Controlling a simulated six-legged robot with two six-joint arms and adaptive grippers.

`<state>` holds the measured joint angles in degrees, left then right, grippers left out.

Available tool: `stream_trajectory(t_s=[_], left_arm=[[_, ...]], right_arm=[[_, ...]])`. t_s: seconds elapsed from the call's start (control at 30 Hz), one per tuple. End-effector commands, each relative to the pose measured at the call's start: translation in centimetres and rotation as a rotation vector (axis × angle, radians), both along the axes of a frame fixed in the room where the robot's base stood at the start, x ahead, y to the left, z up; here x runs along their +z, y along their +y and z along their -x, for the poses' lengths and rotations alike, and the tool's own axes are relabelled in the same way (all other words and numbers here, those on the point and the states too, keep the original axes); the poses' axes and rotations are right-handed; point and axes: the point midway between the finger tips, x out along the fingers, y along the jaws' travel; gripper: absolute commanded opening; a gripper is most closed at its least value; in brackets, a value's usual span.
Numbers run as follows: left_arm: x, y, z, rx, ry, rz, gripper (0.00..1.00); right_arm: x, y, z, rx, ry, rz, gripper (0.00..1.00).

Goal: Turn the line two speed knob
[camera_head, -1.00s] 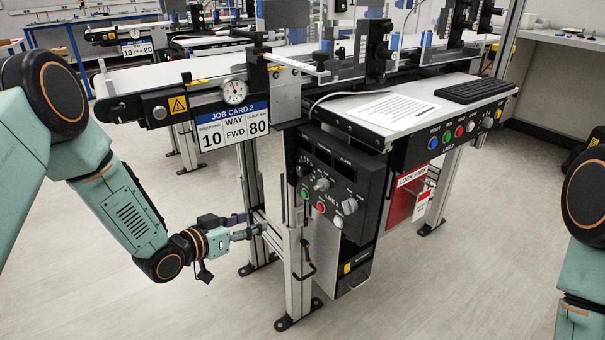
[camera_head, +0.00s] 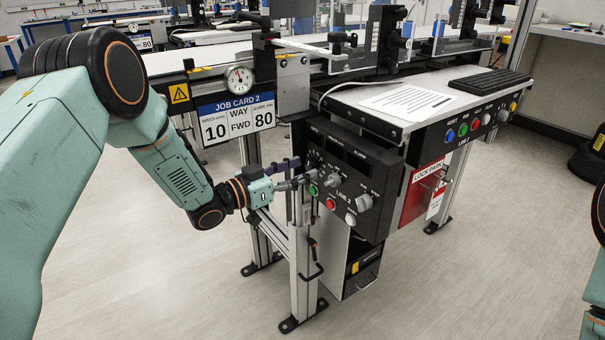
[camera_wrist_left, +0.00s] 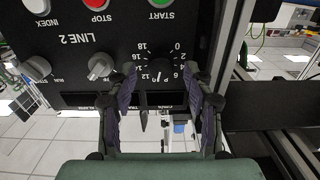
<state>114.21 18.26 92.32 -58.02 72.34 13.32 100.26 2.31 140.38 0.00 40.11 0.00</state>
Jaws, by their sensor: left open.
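The line 2 control panel (camera_head: 352,172) is a black box on the conveyor frame; it appears upside down in the left wrist view (camera_wrist_left: 80,52). Its black speed knob (camera_wrist_left: 160,71) sits in a white numbered dial, between the fingertips in that view. My left gripper (camera_wrist_left: 162,78) is open, with one dark finger on each side of the knob. Whether the fingers touch it I cannot tell. In the head view the left gripper (camera_head: 304,180) reaches the panel's left side and largely hides the speed knob. My right gripper is out of view.
Grey knobs (camera_wrist_left: 101,66), a green start button (camera_head: 313,190), red stop button (camera_head: 331,204) and white index button (camera_head: 350,218) are close by. A frame post (camera_head: 301,265) stands below the gripper. Job card 2 (camera_head: 237,118) hangs at upper left. Open floor lies in front.

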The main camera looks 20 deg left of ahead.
Motion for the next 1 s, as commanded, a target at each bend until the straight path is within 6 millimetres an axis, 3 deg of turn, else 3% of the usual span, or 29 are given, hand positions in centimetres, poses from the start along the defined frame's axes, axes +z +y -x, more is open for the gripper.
stream_trajectory(t_s=[0.43, 1.0], left_arm=[[0.02, -0.72, -1.27, -0.002, 0.001, 0.001, 0.52], [0.00, -0.73, -1.24, -0.003, 0.001, -0.001, 0.04]], right_arm=[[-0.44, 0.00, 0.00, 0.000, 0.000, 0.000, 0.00], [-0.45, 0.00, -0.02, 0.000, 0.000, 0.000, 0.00]])
